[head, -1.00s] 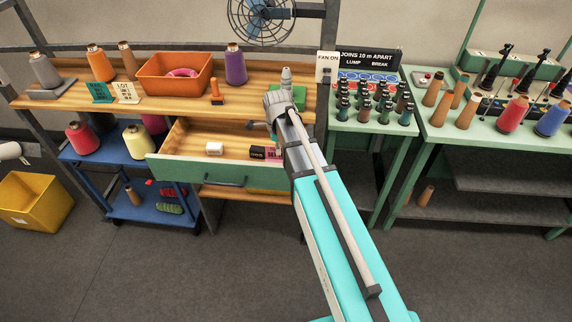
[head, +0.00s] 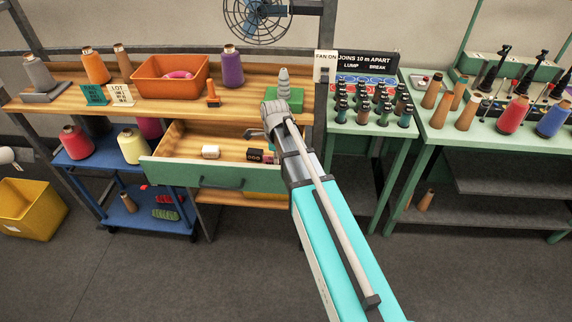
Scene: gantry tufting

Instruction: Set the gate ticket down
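My gripper (head: 254,133) is over the back right of an open green-fronted drawer (head: 213,176). Only a small grey part of it shows past my wrist, so its fingers and anything in them cannot be made out. I cannot identify the gate ticket for certain. A green card (head: 94,95) and a cream card (head: 120,95) with small lettering stand on the wooden bench (head: 175,114). The drawer holds a white block (head: 210,152), a dark block (head: 255,155) and a pinkish item beside it, partly hidden by my arm.
An orange bin (head: 172,80) and a purple cone (head: 232,66) stand on the bench. A green block with a grey stepped cone (head: 284,84) is just behind my wrist. A FAN ON card (head: 325,66) and several dark spools are to the right. The drawer's left part is clear.

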